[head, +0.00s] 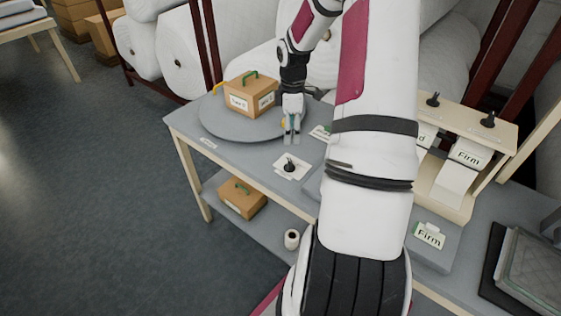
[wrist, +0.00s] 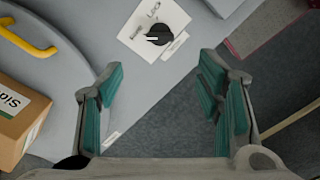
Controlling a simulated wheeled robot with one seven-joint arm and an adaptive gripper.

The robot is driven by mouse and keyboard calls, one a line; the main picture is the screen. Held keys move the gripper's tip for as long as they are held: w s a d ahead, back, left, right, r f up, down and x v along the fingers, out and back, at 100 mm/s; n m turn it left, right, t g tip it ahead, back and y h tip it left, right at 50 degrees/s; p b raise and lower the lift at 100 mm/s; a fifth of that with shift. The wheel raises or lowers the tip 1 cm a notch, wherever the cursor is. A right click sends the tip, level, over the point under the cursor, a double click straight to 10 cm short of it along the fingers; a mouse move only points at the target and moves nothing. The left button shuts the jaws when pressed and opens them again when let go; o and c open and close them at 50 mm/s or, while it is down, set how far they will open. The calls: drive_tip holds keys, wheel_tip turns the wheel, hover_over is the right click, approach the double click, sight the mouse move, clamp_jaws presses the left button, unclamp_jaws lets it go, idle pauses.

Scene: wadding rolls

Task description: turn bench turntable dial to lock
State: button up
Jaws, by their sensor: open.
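The dial (head: 289,165) is a black knob on a white plate at the bench's front edge, just in front of the round grey turntable (head: 217,128). In the wrist view the dial (wrist: 158,35) shows a white pointer mark, with small lettering on its plate that I cannot read surely. My gripper (head: 292,138) is over the turntable's right edge, behind the dial in the head view. In the wrist view my gripper (wrist: 165,95) has its teal-padded fingers wide apart with nothing between them. The dial lies beyond the fingertips, apart from them.
A cardboard box (head: 245,97) with green and yellow handles stands on the turntable, left of my gripper. Another box (head: 242,198) and a small roll (head: 292,239) are on the lower shelf. A wooden rack (head: 465,150) with more knobs stands right. Floor is clear at left.

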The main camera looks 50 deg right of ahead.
sight(290, 162)
wheel_tip(290, 162, down, 13)
drive_tip(key=shift+f+p, duration=0.2)
drive_tip(key=shift+p, duration=0.2)
drive_tip(key=c, duration=1.2)
